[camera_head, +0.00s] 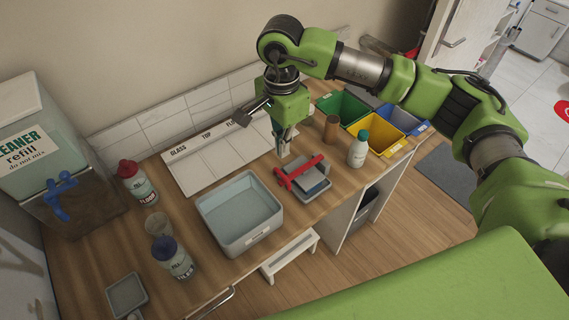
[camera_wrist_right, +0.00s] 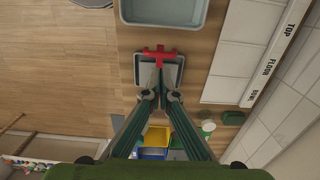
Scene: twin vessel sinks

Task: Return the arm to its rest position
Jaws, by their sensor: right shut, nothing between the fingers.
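My right arm is green and comes in from the right in the head view, reaching over the counter. Its gripper (camera_head: 284,150) points down and hangs above the counter, just behind a small grey tray (camera_head: 318,193) with a red-handled tool (camera_head: 299,174) on it. The right gripper's fingers are shut and empty. In the wrist view the gripper (camera_wrist_right: 161,96) shows in front of the same tray (camera_wrist_right: 174,78) and red part (camera_wrist_right: 160,57). My left gripper is in neither view.
A grey basin (camera_head: 238,240) stands left of the gripper. A green-capped bottle (camera_head: 358,153), a brown cup (camera_head: 331,130) and green (camera_head: 343,107), yellow (camera_head: 391,145) and blue bins stand to the right. Bottles (camera_head: 137,185) (camera_head: 179,263) and a refill tank (camera_head: 60,180) stand left.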

